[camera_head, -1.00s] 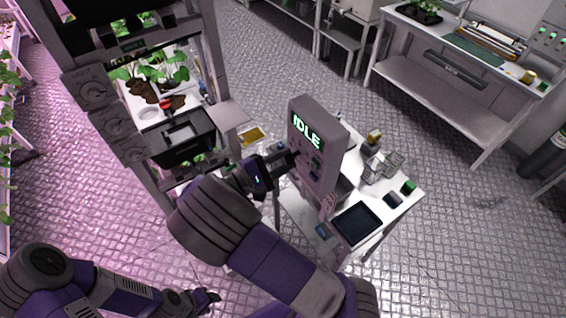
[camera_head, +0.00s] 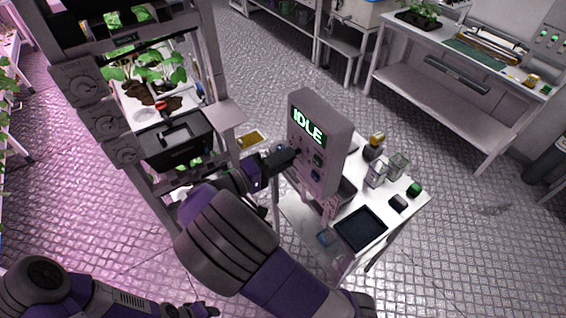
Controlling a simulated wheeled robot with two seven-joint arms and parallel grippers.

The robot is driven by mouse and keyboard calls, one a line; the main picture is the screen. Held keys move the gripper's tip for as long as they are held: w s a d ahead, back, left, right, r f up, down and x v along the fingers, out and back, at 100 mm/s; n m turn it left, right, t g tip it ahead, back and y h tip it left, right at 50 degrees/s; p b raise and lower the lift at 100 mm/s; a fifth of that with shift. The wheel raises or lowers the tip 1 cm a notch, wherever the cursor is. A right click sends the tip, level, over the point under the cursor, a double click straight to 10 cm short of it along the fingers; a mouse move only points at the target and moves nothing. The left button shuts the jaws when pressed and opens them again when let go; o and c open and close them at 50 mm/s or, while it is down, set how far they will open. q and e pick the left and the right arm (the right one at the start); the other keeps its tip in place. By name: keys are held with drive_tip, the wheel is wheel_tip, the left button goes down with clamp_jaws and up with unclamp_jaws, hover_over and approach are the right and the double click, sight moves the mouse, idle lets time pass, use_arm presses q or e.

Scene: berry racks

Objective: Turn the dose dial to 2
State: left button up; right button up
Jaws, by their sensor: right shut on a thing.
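The grey control unit (camera_head: 340,133) stands upright on a small white table, its screen (camera_head: 308,127) reading IDLE in green. Small round controls (camera_head: 318,160) show on its front panel below the screen. My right gripper (camera_head: 287,158) reaches the panel's left side from the left, and its fingers are shut on a part there, which I take to be the dose dial. The fingers hide the dial, so its number and pointer cannot be read. My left gripper (camera_head: 206,309) is low at the bottom edge, small and dark, away from the unit; its opening is unclear.
The white table (camera_head: 411,208) also holds a dark tray (camera_head: 359,229), clear containers (camera_head: 376,174) and a green-topped item (camera_head: 414,189). A plant rack with large dials (camera_head: 107,118) stands close on the left. Open patterned floor lies right of the table.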

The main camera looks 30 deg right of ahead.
drive_tip(key=shift+m, duration=0.5)
drive_tip(key=o, duration=1.1)
drive_tip(key=shift+c, duration=0.2)
drive_tip(key=a, duration=0.7)
drive_tip(key=shift+s+a+b, duration=0.3)
drive_tip(key=shift+b, duration=0.15)
